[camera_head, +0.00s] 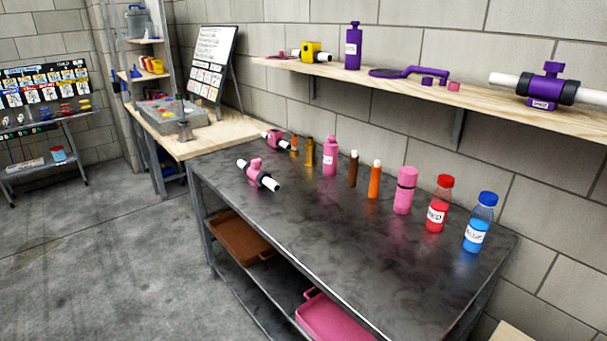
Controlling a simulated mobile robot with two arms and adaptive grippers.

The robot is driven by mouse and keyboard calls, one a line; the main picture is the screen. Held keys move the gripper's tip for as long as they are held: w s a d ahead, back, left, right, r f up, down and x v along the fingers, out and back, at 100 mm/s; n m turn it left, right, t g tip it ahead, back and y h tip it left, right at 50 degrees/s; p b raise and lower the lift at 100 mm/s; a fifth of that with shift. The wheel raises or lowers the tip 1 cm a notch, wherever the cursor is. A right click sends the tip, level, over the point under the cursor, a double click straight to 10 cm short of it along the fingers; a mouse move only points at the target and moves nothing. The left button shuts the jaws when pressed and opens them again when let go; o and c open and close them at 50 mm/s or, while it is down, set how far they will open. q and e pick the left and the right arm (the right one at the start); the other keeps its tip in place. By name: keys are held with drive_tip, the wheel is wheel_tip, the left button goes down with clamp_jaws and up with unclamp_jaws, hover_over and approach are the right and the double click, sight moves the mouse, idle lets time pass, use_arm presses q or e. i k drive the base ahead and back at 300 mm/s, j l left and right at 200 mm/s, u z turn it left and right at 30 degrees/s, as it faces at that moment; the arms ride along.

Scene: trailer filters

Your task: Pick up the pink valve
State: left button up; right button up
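A pink valve (257,174) with a pink knob on top and white pipe ends lies near the left front edge of the dark metal table (300,208). A second pink piece with white pipe ends (274,139) lies farther back on the same table, near the wall. Both are free of any gripper. Neither of my grippers is in the head view.
A row of bottles and cylinders runs along the table's wall side, ending with a red bottle (439,204) and a blue bottle (479,223). A wooden shelf (490,106) hangs above. Brown (238,236) and pink trays (338,318) sit below.

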sight(259, 178)
drive_tip(key=i+j+z, duration=0.3)
drive_tip(key=j+z, duration=0.3)
drive_tip(key=i+j+z, duration=0.3)
drive_tip(key=j+z, duration=0.3)
drive_tip(key=j, duration=0.15)
drive_tip(key=i+j+z, duration=0.2)
drive_tip(key=j, duration=1.15)
drive_tip(key=j+z, duration=0.2)
drive_tip(key=j, duration=1.15)
